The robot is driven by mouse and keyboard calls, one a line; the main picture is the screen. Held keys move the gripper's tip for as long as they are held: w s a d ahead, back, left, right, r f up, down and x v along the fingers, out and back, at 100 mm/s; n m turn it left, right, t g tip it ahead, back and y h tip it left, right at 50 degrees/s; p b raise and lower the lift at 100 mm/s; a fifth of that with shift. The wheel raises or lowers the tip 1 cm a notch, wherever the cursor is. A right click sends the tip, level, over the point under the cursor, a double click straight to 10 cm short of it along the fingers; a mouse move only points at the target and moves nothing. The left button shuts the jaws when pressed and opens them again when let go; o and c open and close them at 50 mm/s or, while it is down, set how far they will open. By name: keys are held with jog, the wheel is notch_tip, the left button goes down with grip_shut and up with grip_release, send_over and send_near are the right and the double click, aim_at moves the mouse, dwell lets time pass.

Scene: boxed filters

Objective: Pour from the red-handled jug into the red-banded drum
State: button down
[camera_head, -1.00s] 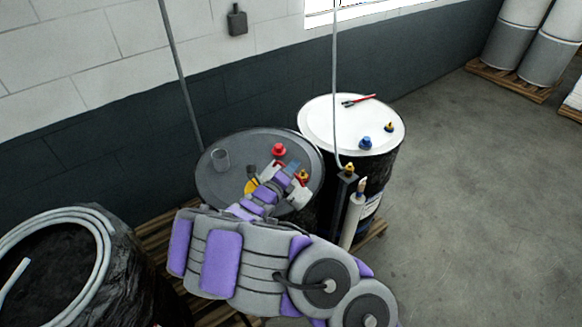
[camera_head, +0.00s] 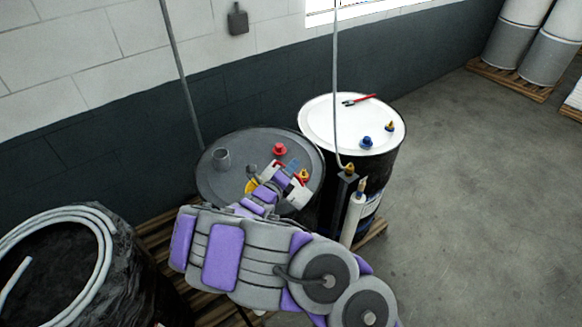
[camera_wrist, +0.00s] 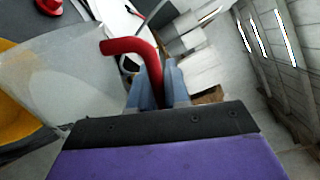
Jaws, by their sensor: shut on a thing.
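The jug (camera_wrist: 70,78) has a pale translucent body at the left of the wrist view. Its red handle (camera_wrist: 130,47) runs down between the blue-grey fingers of my gripper (camera_wrist: 157,88), which is shut on it. In the head view my gripper (camera_head: 289,171) is over the grey drum's lid (camera_head: 238,146), and the arm partly hides what it holds. I cannot make out a red band on either drum; their sides are largely hidden. A yellow object (camera_head: 252,186), partly hidden, is at the lid beside my wrist; yellow also shows beside the jug (camera_wrist: 15,122).
A white-topped drum (camera_head: 325,120) stands close behind right, with a red-handled tool (camera_head: 358,100). Upright pipes rise nearby. A coiled hose (camera_head: 100,240) lies left. Floor at right is clear.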

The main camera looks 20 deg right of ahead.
jog(key=shift+w+a+f+n+p, duration=0.6)
jog(key=shift+n+p, duration=0.3)
jog(key=shift+p, duration=0.2)
dwell(1.4)
jog(key=shift+w+a+n+p, duration=0.25)
jog(key=shift+w+n+p, duration=0.15)
jog(key=shift+w+n, duration=0.1)
dwell(1.3)
